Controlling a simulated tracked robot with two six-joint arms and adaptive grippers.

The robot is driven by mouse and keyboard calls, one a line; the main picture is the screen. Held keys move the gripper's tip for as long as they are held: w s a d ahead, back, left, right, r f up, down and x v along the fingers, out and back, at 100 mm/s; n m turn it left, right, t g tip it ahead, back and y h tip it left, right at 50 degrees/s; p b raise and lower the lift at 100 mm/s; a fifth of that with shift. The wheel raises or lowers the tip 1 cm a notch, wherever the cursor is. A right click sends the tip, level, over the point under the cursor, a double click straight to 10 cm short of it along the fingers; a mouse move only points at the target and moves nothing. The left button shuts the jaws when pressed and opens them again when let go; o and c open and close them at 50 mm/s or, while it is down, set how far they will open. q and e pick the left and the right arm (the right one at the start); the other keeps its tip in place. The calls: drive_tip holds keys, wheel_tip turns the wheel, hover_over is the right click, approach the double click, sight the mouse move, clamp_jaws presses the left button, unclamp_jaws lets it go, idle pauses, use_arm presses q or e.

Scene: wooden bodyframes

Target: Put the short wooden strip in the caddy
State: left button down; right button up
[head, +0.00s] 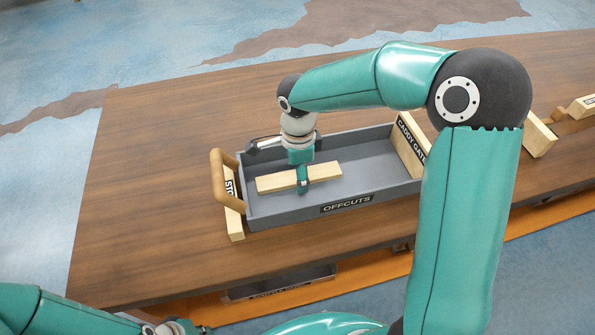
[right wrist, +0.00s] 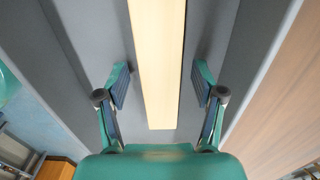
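The short wooden strip (head: 278,181) is pale and lies inside the grey caddy (head: 300,211) labelled OFFCUTS, lengthwise along it. My right gripper (head: 302,190) is over the strip, inside the caddy. In the right wrist view the strip (right wrist: 158,70) runs between the fingers of my right gripper (right wrist: 160,88), which are spread with a gap on each side of the wood. Whether the strip rests fully on the caddy floor (right wrist: 215,50) is hard to tell. My left gripper (head: 170,328) is at the bottom left edge, mostly cut off.
A wooden handle (head: 219,182) and STOP block (head: 234,212) stand at the caddy's left end. A CADDY GATE block (head: 408,150) is at its right end. More wooden pieces (head: 538,135) lie at the right. The tabletop left of the caddy (head: 140,190) is clear.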

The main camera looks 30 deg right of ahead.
wheel_tip(320, 180, up, 12)
drive_tip(key=p, duration=0.1)
idle(0.6)
idle(0.4)
